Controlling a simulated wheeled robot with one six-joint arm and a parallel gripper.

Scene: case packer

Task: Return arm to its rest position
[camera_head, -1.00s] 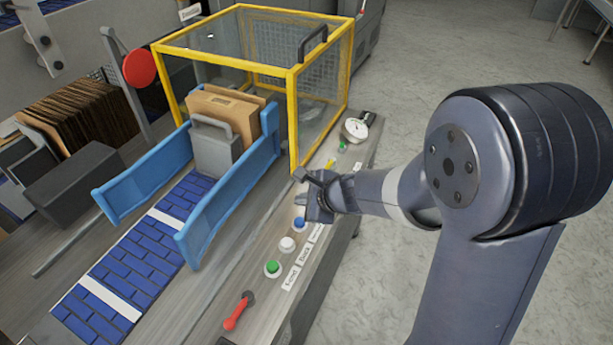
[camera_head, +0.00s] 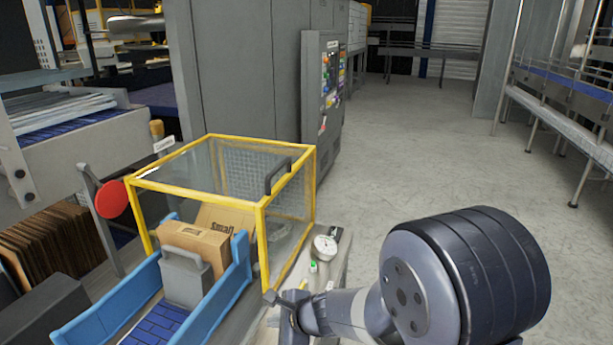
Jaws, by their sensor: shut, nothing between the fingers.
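My arm reaches in from the lower right. My gripper (camera_head: 277,309) is shut and empty, low over the front panel of the case packer, just in front of the near corner of the yellow-framed guard (camera_head: 262,236). I cannot tell whether it touches the panel. A round gauge (camera_head: 325,246) and a green button (camera_head: 313,266) show just beyond the gripper. The panel's lower part is out of the picture.
A cardboard box (camera_head: 196,247) stands behind a grey plate (camera_head: 184,277) between blue side rails (camera_head: 223,296). A red round knob (camera_head: 111,199) is at left. A grey control cabinet (camera_head: 322,95) stands behind. The floor (camera_head: 430,150) at right is clear.

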